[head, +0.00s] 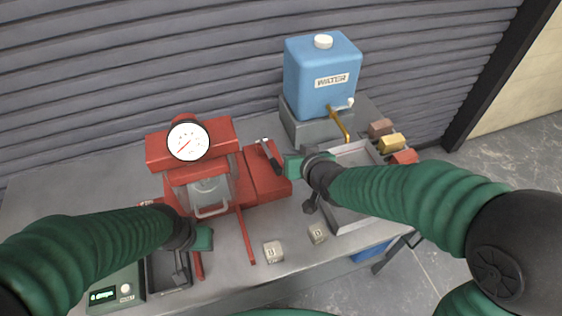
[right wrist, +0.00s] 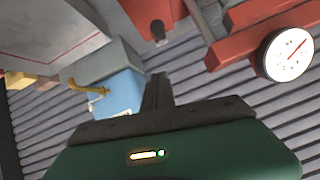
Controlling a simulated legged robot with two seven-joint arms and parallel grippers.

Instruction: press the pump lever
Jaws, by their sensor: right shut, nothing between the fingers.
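The pump lever (head: 270,157) has a dark grip and a pale metal top. It stands on the red pump block (head: 265,180) at the right of the red press. My right gripper (head: 285,167) is close to the right of the lever. In the right wrist view its fingers (right wrist: 158,80) are together and empty. They point toward the dark lever end (right wrist: 158,30), with a visible gap between.
The press carries a round white gauge (head: 188,141). A blue water tank (head: 321,78) with a brass spout stands behind right. A grey tray (head: 345,216) lies under my right arm. Two marked cubes (head: 273,252) sit at the front. Coloured blocks (head: 391,143) are at the right.

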